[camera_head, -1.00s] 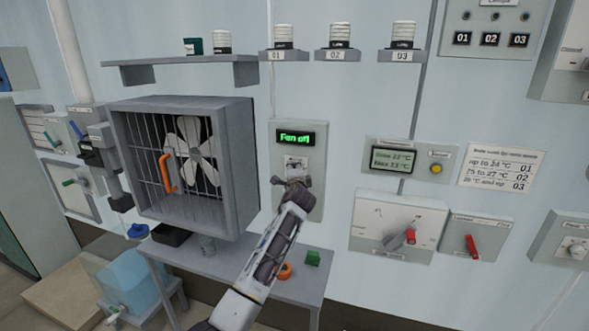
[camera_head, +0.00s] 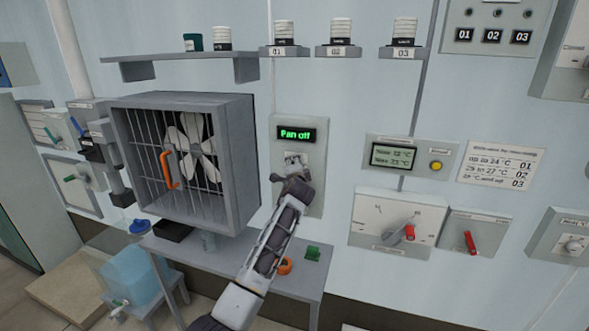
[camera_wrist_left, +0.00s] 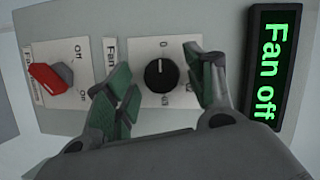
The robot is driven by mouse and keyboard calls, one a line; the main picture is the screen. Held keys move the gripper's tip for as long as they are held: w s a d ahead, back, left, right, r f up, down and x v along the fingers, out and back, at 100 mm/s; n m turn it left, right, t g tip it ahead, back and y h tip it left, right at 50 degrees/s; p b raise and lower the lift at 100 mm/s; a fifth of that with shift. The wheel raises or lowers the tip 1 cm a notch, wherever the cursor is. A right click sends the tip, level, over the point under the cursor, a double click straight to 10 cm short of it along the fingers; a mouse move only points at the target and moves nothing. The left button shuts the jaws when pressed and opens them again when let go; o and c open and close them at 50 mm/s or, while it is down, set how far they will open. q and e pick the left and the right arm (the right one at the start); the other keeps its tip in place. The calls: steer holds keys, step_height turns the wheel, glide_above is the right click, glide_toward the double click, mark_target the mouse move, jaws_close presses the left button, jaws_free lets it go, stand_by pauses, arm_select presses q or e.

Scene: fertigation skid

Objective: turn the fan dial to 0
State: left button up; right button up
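The fan dial (camera_wrist_left: 160,75) is a round black knob on a white plate labelled "Fan", with a 0 at its top in the left wrist view. Its white pointer line points up, towards the 0. My left gripper (camera_wrist_left: 159,66) is open, its green-tipped fingers on either side of the dial. Gaps show between the fingers and the knob. The lit display (camera_wrist_left: 265,65) reads "Fan off", also in the head view (camera_head: 296,134). In the head view my left gripper (camera_head: 293,182) is in front of the fan panel (camera_head: 313,165) and hides the dial. My right gripper is out of view.
A red Off/On switch (camera_wrist_left: 50,77) sits beside the dial. The caged fan (camera_head: 180,160) with an orange handle is left of the panel. A grey bench (camera_head: 300,283) lies below. Another dial (camera_head: 400,234) and a red lever (camera_head: 471,242) are to the right.

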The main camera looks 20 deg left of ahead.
arm_select(q)
steer(key=shift+s+d+r, duration=0.1)
stand_by(0.3)
steer(key=v, duration=1.1)
steer(key=shift+s, duration=0.4)
stand_by(0.4)
